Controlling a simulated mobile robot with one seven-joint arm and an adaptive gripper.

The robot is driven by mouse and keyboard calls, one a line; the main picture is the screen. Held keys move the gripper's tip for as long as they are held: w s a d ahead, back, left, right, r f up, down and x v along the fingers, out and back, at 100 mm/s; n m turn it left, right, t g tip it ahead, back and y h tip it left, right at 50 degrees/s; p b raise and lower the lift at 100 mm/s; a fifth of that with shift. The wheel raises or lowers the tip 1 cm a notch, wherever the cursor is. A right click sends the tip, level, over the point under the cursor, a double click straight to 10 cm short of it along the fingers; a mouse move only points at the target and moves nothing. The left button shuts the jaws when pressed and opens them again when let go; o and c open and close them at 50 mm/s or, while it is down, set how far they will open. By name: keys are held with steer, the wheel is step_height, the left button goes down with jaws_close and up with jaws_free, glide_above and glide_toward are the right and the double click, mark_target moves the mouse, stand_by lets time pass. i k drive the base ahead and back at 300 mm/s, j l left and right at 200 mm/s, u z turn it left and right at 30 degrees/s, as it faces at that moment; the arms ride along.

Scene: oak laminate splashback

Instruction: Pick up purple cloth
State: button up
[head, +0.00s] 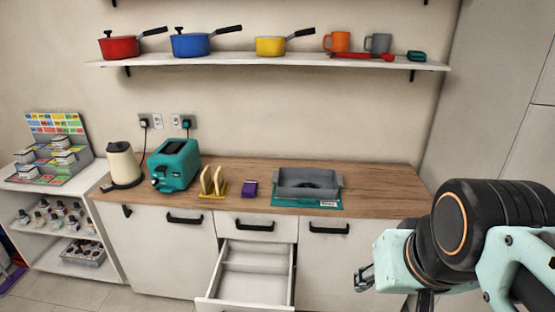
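A small folded purple cloth (250,188) lies on the wooden counter (380,182), between a yellow toast rack and a grey roasting pan. It stands clear of both. My gripper (364,275) is at the lower right, in front of the cabinet and lower in the picture than the counter. It is well apart from the cloth. Only a small part of its metal fingers shows beside my arm, so whether it is open or shut is not clear.
The toast rack (213,184) holds bread slices; a teal toaster (174,165) and cream kettle (124,165) stand farther left. The grey pan (308,183) sits on a teal mat. An open drawer (252,275) juts out below the cloth. A shelf (220,60) holds pans and mugs.

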mark_target(250, 186)
steer(key=i+l+u, duration=0.3)
steer(key=i+l, duration=0.15)
steer(key=i+l+u, duration=0.25)
steer(key=i+l, duration=0.3)
steer(key=i+l+u, duration=0.3)
steer(key=i+l, duration=0.15)
steer(key=l, duration=0.2)
steer(key=l+u, duration=0.15)
steer(key=l, duration=0.25)
steer(key=i, duration=0.25)
